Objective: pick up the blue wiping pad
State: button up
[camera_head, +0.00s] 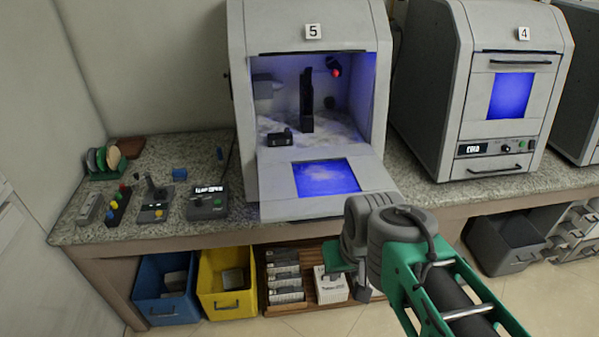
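A small blue block that looks like the wiping pad (179,174) lies on the speckled counter (130,215), left of the open machine marked 5. It is apart from the devices around it. My arm comes in from the lower right, and its grey wrist is in front of the counter's edge. My gripper (350,282) hangs low there, in front of the shelf under the counter, well to the right of the pad and below it. Its fingers are small and partly hidden by the wrist, so I cannot tell whether they are open or shut.
Machine 5 (240,130) has its door (275,185) folded down over the counter; whitish dust covers its floor. Control boxes (207,204) stand in front of the pad, and colored discs (102,160) at the left. Blue (165,309) and yellow (228,304) bins stand below.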

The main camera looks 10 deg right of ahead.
aim_at(178, 174)
jog(key=u, duration=1.15)
jog(key=i, duration=1.3)
jog(key=u, duration=0.95)
